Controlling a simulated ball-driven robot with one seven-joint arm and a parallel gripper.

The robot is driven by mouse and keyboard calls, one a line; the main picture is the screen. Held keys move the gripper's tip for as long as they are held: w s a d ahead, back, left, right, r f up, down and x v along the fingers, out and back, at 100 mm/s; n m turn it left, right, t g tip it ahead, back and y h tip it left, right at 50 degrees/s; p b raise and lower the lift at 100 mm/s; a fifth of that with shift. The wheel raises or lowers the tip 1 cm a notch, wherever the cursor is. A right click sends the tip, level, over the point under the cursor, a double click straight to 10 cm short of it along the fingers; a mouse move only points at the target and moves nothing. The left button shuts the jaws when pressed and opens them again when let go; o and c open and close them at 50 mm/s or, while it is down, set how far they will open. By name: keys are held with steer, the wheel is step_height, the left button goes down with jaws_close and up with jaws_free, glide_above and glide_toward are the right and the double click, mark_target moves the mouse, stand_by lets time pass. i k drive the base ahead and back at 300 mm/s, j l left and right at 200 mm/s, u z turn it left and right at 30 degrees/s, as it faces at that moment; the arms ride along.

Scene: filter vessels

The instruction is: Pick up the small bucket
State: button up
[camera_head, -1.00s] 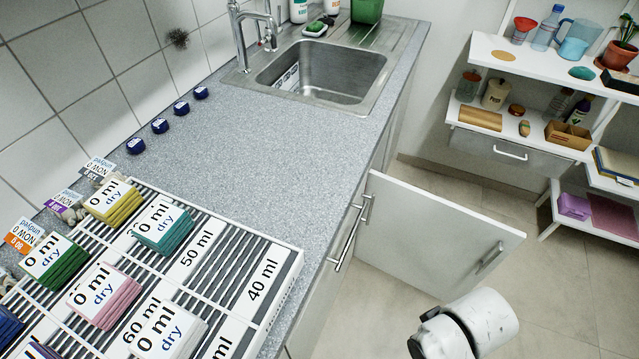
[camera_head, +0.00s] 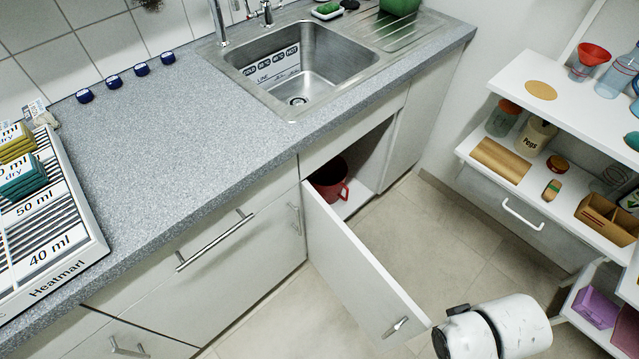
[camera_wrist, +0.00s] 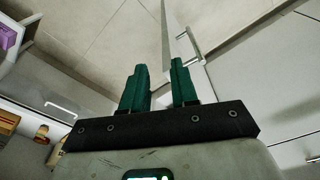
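A small red bucket (camera_head: 330,181) with a handle on its right side stands inside the open cabinet under the sink. The door edge and cabinet front hide part of it. My gripper (camera_wrist: 161,85) shows in the wrist view with its two green fingers apart and nothing between them. In the wrist view the edge of the open cabinet door (camera_wrist: 168,40) lies beyond the fingers. The bucket is not in the wrist view.
The open cabinet door (camera_head: 358,270) stands out into the room, close to my arm. A sink (camera_head: 300,70) sits in the grey counter (camera_head: 180,135). White shelves (camera_head: 540,140) stand at the right. Tiled floor (camera_head: 425,225) is free between them.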

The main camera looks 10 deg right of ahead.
mark_target(329, 181)
steer(key=l, duration=0.25)
steer(key=i+l+u, duration=0.1)
steer(key=i+l, duration=0.8)
steer(key=l, duration=0.2)
steer(key=i+l+u, duration=0.15)
steer(key=i+l, duration=0.3)
steer(key=l, duration=0.1)
